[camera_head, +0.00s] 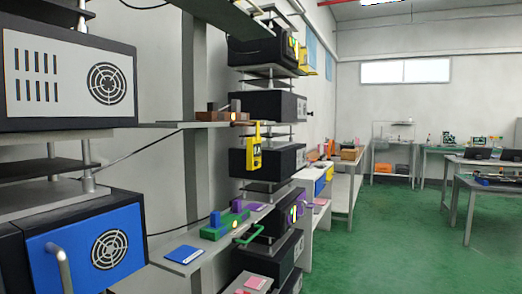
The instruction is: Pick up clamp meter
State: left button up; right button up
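Another yellow item (307,59) shows higher up at the rack's right side, too small to identify. Neither of my grippers is in view.
A grey shelf (175,124) juts out left of the meter with a brown block fixture on it. A lower shelf bears a green and blue fixture (226,225) and a blue pad (184,254). Large units stand close at left.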

aim_at(253, 144)
jog(key=i+l+u, duration=0.35)
jog(key=i+l, duration=0.15)
jog(key=i+l+u, duration=0.2)
jog(key=l, duration=0.2)
jog(key=i+l+u, duration=0.2)
jog(key=l, duration=0.2)
jog(key=i+l+u, duration=0.15)
jog(key=l, duration=0.25)
jog(key=i+j, duration=0.05)
